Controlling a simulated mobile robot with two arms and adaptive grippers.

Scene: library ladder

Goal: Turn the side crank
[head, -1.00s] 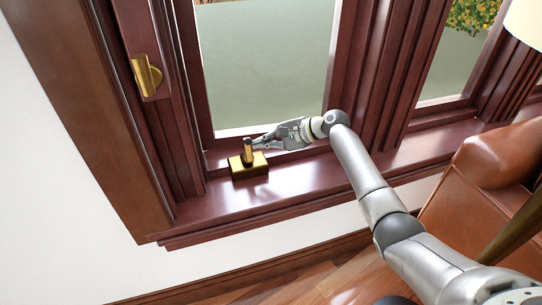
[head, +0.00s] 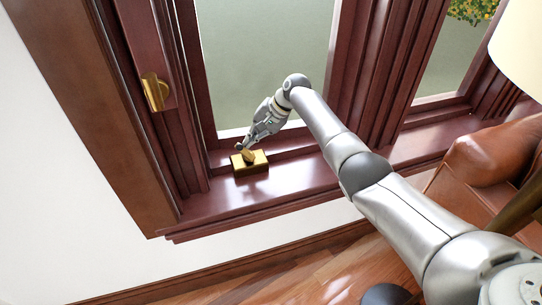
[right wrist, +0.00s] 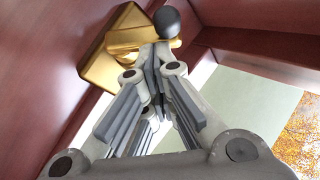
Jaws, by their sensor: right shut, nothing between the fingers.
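The brass crank base (head: 262,166) sits on the dark red window sill. Its short brass arm (head: 248,156) leans low over the base. The right wrist view shows the brass base (right wrist: 98,70) and a dark ball knob (right wrist: 166,22) at the crank's end. My right gripper (head: 241,147) is at the crank, angled down from the upper right. In the right wrist view its fingertips (right wrist: 150,55) are together right by the brass arm and just below the knob, with nothing between them. I cannot tell whether they touch it. My left gripper is out of view.
A brass latch (head: 155,92) is on the left window jamb. The window glass (head: 262,60) stands behind the crank. A brown leather chair (head: 490,160) and a pale lampshade (head: 520,48) are at the right. The sill (head: 215,200) in front of the crank is clear.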

